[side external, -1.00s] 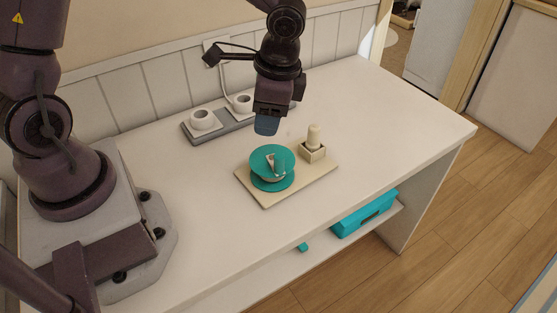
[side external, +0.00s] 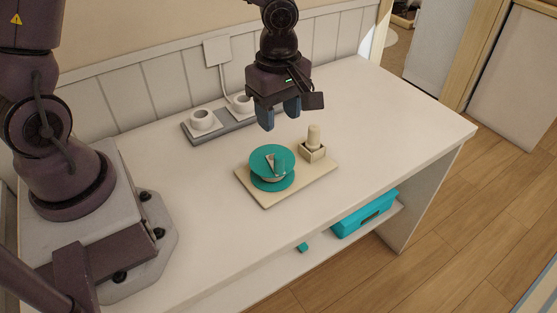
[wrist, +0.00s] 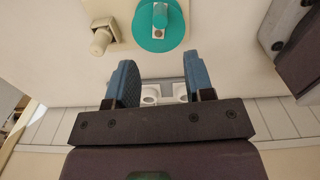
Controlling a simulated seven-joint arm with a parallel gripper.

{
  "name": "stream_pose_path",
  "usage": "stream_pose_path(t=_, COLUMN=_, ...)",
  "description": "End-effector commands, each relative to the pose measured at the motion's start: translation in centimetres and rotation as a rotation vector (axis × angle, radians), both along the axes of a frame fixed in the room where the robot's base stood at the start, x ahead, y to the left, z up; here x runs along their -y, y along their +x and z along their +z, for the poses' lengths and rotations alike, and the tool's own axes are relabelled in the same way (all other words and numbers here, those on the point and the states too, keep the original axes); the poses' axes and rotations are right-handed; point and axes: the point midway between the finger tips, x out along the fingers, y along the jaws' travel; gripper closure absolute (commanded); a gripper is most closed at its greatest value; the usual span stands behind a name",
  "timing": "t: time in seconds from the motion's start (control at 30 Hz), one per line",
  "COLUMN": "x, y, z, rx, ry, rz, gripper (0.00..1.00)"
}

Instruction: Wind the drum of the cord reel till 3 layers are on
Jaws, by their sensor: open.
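A cream peg in a square holder (side external: 313,146) stands on the same board, right of the drum. In the wrist view the drum (wrist: 160,32) is at the top, with the peg (wrist: 101,38) to its left. My gripper (side external: 279,124) is open and empty, above and behind the reel, apart from it. Its two blue fingers (wrist: 155,78) show wide apart in the wrist view. I cannot make out the cord layers.
A grey strip with two white round sockets (side external: 203,121) lies at the back by the panelled wall. A teal bin (side external: 365,213) sits on the shelf below. The table right of the board is clear.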

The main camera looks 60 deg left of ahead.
Motion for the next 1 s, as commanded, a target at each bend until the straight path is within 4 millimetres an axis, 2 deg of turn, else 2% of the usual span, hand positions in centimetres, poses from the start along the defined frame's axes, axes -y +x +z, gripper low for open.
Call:
stream_pose_path(t=0.4, x=0.1, y=-0.2, z=-8.1, rx=-0.008, ry=-0.002, rz=-0.006, gripper=0.52)
stream_pose_path(t=0.6, x=0.1, y=-0.1, z=-11.1, rx=-0.005, ry=0.0, rz=-0.006, gripper=0.52)
stream_pose_path(t=0.8, x=0.0, y=-0.1, z=-12.2, rx=-0.002, ry=0.001, rz=-0.004, gripper=0.52)
stream_pose_path(t=1.0, x=0.0, y=0.0, z=-12.3, rx=-0.001, ry=0.001, rz=-0.005, gripper=0.52)
